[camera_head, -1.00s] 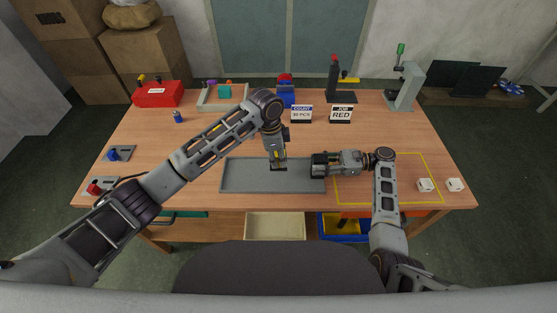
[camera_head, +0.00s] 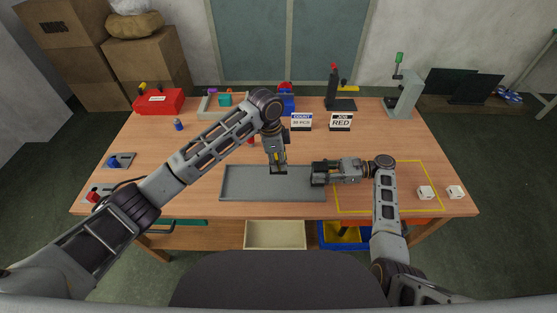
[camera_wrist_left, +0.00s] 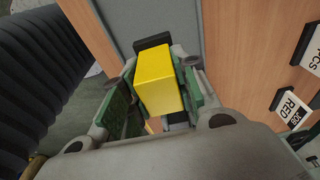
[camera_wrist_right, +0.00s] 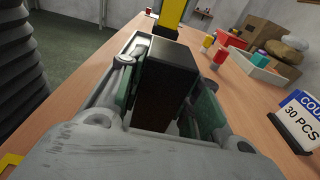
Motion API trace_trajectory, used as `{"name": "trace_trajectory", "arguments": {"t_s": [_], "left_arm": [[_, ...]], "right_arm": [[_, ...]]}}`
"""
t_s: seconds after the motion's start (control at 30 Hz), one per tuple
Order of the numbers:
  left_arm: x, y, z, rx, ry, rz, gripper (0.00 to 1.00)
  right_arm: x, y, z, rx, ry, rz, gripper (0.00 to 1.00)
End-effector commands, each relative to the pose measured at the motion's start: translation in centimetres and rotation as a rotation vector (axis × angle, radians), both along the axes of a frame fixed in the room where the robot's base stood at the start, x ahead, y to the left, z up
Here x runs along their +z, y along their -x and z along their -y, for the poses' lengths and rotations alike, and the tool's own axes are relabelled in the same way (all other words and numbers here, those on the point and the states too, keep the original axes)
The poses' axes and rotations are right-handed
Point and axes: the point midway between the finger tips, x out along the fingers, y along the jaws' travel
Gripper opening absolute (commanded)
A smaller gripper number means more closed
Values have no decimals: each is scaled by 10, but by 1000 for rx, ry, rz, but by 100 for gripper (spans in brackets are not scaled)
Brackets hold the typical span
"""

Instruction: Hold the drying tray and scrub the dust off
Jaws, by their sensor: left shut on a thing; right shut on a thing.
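The grey drying tray (camera_head: 245,184) lies flat near the table's front edge; its far end shows in the right wrist view. My left gripper (camera_head: 278,169) points down over the tray's far side, right of centre. It is shut on a yellow block (camera_wrist_left: 158,82) with a black end, which looks like a brush. The block also shows over the tray in the right wrist view (camera_wrist_right: 171,14). My right gripper (camera_head: 320,173) is at the tray's right end, shut on a black block-like grip (camera_wrist_right: 165,85). Whether the brush touches the tray, and any dust, I cannot tell.
A yellow outline (camera_head: 385,208) marks the table at right, with two white blocks (camera_head: 426,192) near its right side. COUNT (camera_head: 301,121) and JOB RED (camera_head: 341,121) signs stand behind the tray. A red box (camera_head: 158,101) and a pale bin (camera_head: 210,112) stand at the back left.

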Motion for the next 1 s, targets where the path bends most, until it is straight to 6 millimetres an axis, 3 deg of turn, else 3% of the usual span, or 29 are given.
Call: {"name": "trace_trajectory", "arguments": {"t_s": [0.03, 0.23, 0.67, 1.0], "left_arm": [[0, 0, 0, 0, 0, 0, 8], [0, 0, 0, 0, 0, 0, 8], [0, 0, 0, 0, 0, 0, 8], [0, 0, 0, 0, 0, 0, 8]], "right_arm": [[-4, 1, 0, -1, 5, -7, 35], [-2, 1, 0, 0, 3, -4, 59], [0, 0, 3, 0, 1, -1, 59], [2, 0, 35, -1, 2, -2, 59]]}}
